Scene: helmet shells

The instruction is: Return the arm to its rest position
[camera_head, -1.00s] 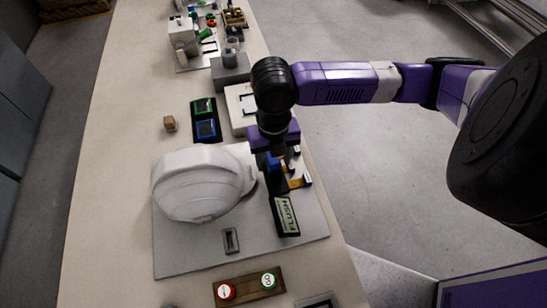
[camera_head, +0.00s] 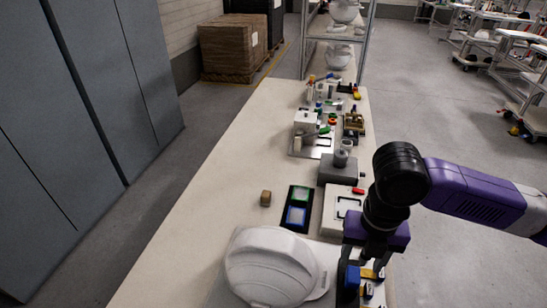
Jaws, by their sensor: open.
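My arm in black, purple and white reaches in from the right edge over the long beige bench. My gripper (camera_head: 363,270) points down above the bench's right side, to the right of the white helmet shell (camera_head: 270,264). Its jaws are open and stand close to a blue block (camera_head: 352,277) and yellow pieces (camera_head: 369,274). I cannot tell whether the jaws touch them.
A black holder with green and blue panels (camera_head: 297,207) and a small wooden cube (camera_head: 266,198) lie behind the helmet. A grey block (camera_head: 339,170) and a white fixture (camera_head: 308,127) stand farther back. The bench's left strip is clear. Grey cabinets (camera_head: 75,120) stand at left.

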